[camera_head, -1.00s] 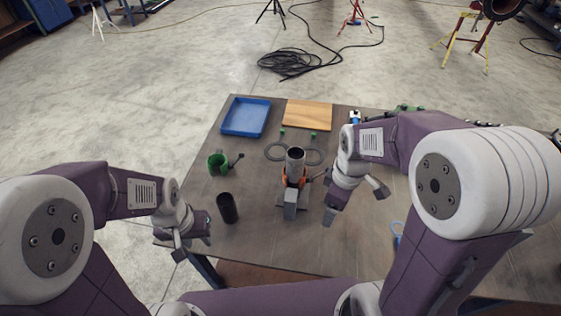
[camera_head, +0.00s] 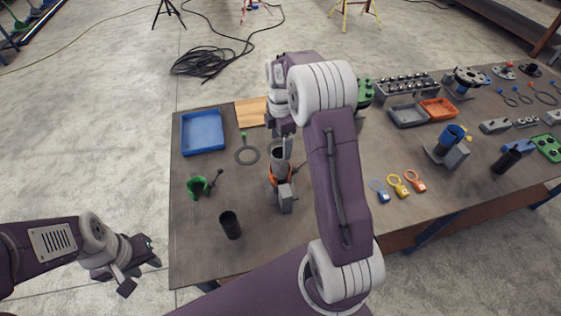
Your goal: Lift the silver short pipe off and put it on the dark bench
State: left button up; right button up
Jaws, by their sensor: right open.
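The silver short pipe (camera_head: 278,158) stands upright in an orange-and-grey clamp (camera_head: 281,190) on the dark bench (camera_head: 190,245). My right gripper (camera_head: 283,146) is open at the pipe's top, with a finger seen close in front of the rim. Whether it touches the pipe I cannot tell, and the other finger is hard to make out. My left gripper (camera_head: 140,276) looks open and empty, off the bench's left edge.
A black cup (camera_head: 230,225) and a green holder (camera_head: 197,187) stand left of the clamp. A blue tray (camera_head: 203,131), wooden board (camera_head: 250,112) and dark ring (camera_head: 247,155) lie behind. Bare bench shows between them; padlock-like tags (camera_head: 397,186) lie right.

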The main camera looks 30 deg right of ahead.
aim_at(280, 152)
jog(key=shift+w+a+f, duration=0.2)
jog(key=shift+a+f, duration=0.45)
jog(key=shift+f, duration=0.35)
jog(key=shift+w+a+f, duration=0.15)
jog(key=shift+f+p, duration=0.25)
jog(key=shift+p, duration=0.2)
jog(key=f, duration=0.1)
jog(key=d+f+p, duration=0.1)
jog(key=s+f, duration=0.1)
jog(key=f, duration=0.1)
jog(key=shift+d+p, duration=0.25)
jog(key=shift+p, duration=0.05)
jog(key=shift+f, duration=0.35)
jog(key=shift+w+a, duration=0.2)
jog(key=shift+a, duration=0.05)
pick_arm(q)
jog(key=r, duration=0.1)
jog(key=a+r, duration=0.1)
jog(key=shift+w+r, duration=0.2)
jog(key=shift+r, duration=0.1)
pick_arm(e)
jog(key=shift+d, duration=0.1)
grip_shut()
